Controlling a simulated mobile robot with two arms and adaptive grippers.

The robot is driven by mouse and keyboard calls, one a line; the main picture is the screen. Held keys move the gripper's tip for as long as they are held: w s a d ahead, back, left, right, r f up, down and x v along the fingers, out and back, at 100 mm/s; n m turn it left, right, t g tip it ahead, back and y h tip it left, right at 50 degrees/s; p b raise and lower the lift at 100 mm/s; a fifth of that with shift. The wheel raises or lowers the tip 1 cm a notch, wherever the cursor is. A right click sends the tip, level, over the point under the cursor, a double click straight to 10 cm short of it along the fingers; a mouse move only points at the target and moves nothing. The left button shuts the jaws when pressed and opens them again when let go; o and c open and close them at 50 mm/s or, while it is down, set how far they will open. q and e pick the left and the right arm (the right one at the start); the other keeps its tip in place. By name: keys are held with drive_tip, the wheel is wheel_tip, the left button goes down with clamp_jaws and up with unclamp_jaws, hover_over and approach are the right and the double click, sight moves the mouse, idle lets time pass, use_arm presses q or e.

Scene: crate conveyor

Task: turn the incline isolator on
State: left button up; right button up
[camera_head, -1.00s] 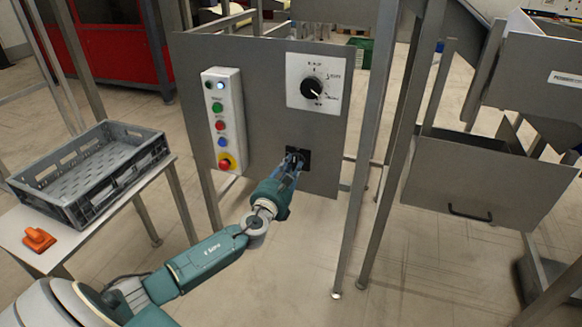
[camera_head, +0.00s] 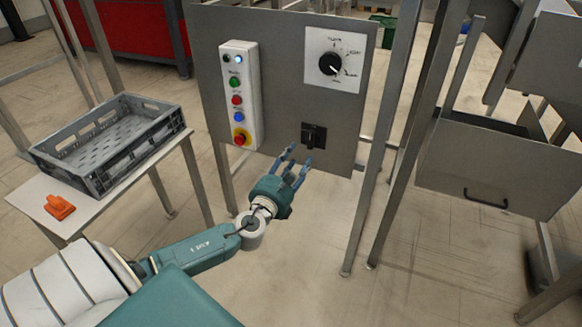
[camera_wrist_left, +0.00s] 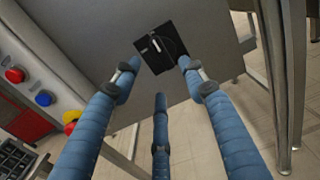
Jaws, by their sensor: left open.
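The isolator is a small black square switch (camera_head: 313,136) low on the grey panel (camera_head: 280,105), with a dark handle at its middle. It also shows in the left wrist view (camera_wrist_left: 162,47), tilted there, with a pale mark by its handle. My left gripper (camera_head: 298,160) is open, with blue fingers spread just below and to the left of the switch. In the left wrist view its fingers (camera_wrist_left: 156,82) stand apart with nothing between them, short of the switch. My right gripper is not in view.
A white button box (camera_head: 241,95) and a rotary dial (camera_head: 330,64) sit on the panel above the switch. A grey crate (camera_head: 110,145) and an orange object (camera_head: 59,207) rest on a white table at the left. A metal post (camera_head: 385,130) stands right of the panel.

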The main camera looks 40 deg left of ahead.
use_arm(q)
drive_tip(key=shift+v, duration=1.9)
